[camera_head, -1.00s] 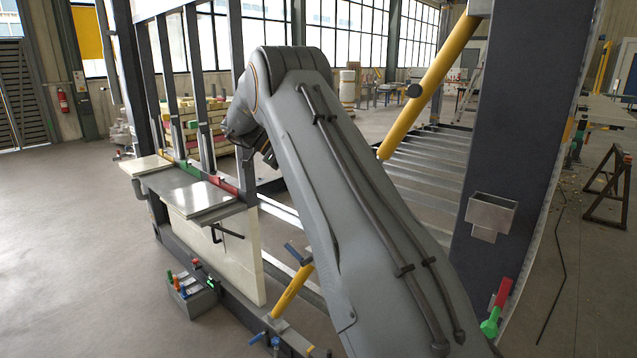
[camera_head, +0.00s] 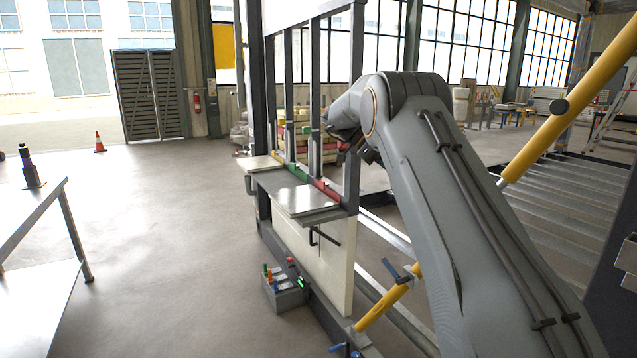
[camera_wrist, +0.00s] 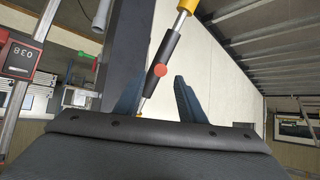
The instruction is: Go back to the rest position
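My gripper (camera_wrist: 156,92) shows in the wrist view as two dark blue fingers standing apart with nothing between them. A dark rod with a red spot (camera_wrist: 161,69) and a yellow end lies behind the gap, and I cannot tell its distance. In the head view my grey arm is raised and bent beside the container frame (camera_head: 354,110). My gripper is hidden there behind the arm.
A shelf (camera_head: 290,198) with green and red edges juts from the frame. A grey box of coloured-handled tools (camera_head: 287,296) sits low beside it. A yellow strut (camera_head: 570,100) slants at right.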

